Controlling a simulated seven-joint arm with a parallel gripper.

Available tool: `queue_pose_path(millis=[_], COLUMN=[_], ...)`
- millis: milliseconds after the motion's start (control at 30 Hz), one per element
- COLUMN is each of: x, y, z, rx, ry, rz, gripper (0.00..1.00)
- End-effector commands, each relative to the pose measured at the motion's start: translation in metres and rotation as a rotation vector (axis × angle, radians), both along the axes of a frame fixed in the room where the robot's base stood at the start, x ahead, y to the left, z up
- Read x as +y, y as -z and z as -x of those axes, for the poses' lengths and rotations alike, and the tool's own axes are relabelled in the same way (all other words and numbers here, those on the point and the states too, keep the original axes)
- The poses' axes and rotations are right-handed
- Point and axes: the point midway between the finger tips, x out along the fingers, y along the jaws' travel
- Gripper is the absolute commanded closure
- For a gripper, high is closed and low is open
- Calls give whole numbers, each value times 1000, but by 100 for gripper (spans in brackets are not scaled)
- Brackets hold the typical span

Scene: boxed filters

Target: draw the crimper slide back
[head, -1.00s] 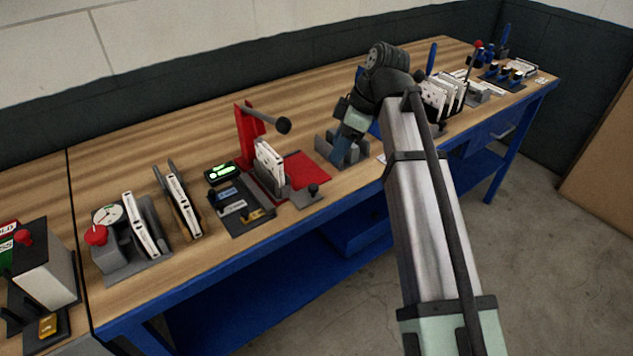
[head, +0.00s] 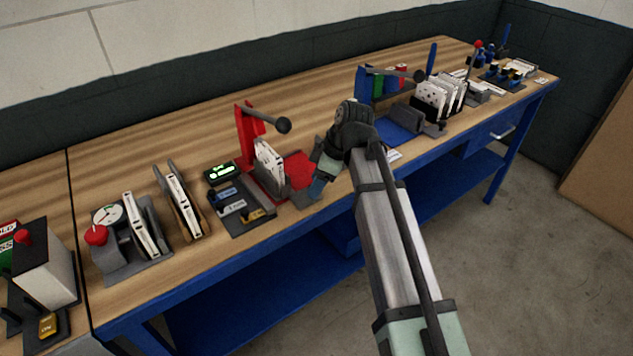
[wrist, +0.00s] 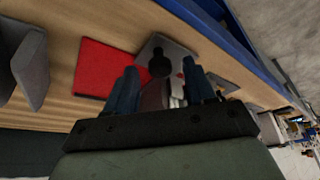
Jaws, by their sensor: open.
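The crimper is a red press (head: 246,135) with a long dark lever ending in a round knob (head: 283,125). A white boxed filter (head: 268,160) stands upright by a grey block at its foot, beside a red pad (head: 301,168). In the wrist view, the slide's dark round knob (wrist: 160,65) stands on a grey plate (wrist: 178,56) next to the red pad (wrist: 104,70). My gripper (head: 317,187) is low over the front of the crimper and hides the slide knob in the head view. Its blue fingers (wrist: 160,88) are open, apart on either side of the knob; contact cannot be told.
Left of the crimper are a small green-lit display (head: 222,173) and a dark tray (head: 237,210) of small parts. A similar blue press (head: 363,85) stands to the right. The bench's blue front edge (head: 245,245) is close to my gripper.

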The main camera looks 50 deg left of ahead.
Motion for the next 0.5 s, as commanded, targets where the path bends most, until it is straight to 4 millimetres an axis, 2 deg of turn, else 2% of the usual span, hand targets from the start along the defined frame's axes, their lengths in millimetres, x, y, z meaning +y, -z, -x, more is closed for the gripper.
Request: queue_pose_path(millis=[400,500], x=[2,2], y=[5,5], z=[1,1], rx=[-1,-1], ry=[0,0], rz=[-1,-1], gripper=[46,56])
